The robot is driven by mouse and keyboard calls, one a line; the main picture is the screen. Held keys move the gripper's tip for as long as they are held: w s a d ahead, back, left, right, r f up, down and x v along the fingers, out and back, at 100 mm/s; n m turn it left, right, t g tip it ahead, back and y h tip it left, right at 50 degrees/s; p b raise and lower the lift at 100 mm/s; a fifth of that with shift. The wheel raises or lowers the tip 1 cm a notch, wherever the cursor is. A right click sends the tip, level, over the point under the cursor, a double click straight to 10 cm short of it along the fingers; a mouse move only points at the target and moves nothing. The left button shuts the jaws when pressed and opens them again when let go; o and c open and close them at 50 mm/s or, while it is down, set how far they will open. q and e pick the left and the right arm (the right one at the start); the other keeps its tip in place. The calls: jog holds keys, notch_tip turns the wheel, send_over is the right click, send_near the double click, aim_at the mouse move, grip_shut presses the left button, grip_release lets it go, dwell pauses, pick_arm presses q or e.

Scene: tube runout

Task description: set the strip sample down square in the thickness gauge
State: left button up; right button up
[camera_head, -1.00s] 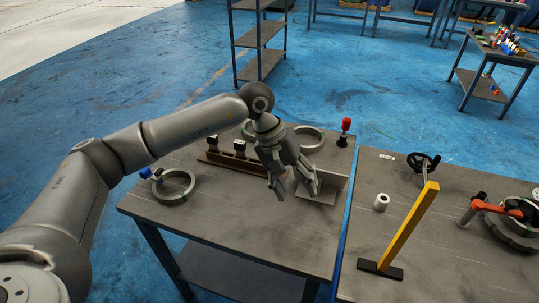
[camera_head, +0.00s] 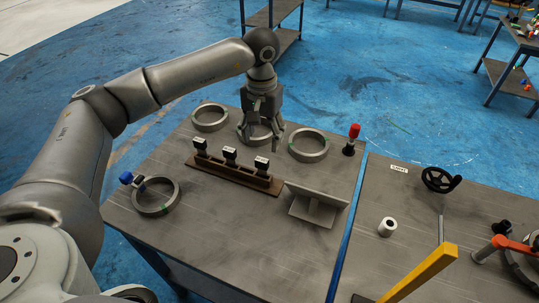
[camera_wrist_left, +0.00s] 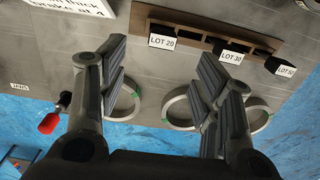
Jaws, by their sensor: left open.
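My left gripper (camera_head: 262,144) is open and empty, with its fingers pointing down over the back of the left table, by the middle grey ring (camera_head: 245,137). In the left wrist view its spread fingers (camera_wrist_left: 160,65) have nothing between them, and that ring (camera_wrist_left: 168,112) is partly hidden behind one finger. A brown rack (camera_head: 236,176) stands in front of the gripper with three dark, white-faced pieces; wrist-view labels read LOT 20 (camera_wrist_left: 161,41), LOT 30 and LOT 50. I cannot tell which object is the strip sample or the thickness gauge. My right gripper is out of view.
Other grey rings lie at back left (camera_head: 210,118), back right (camera_head: 321,153) and front left (camera_head: 157,209); the last carries a blue-knobbed part. A grey plate stand (camera_head: 315,202) and red-topped tool (camera_head: 352,140) are nearby. A yellow post (camera_head: 421,273) stands right. The left table's front is clear.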

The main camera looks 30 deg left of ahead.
aim_at(262, 160)
pick_arm(q)
jog(key=f, duration=0.2)
jog(key=s+f+p, duration=0.1)
jog(key=f, duration=0.1)
jog(key=shift+f, duration=0.45)
jog(key=f, duration=0.1)
jog(key=f+p, duration=0.1)
jog(key=f, duration=0.1)
jog(key=f+p, duration=0.1)
jog(key=shift+w+a+f, duration=0.15)
jog(key=shift+w+f, duration=0.1)
jog(key=shift+w, duration=0.05)
jog(key=shift+f, duration=0.45)
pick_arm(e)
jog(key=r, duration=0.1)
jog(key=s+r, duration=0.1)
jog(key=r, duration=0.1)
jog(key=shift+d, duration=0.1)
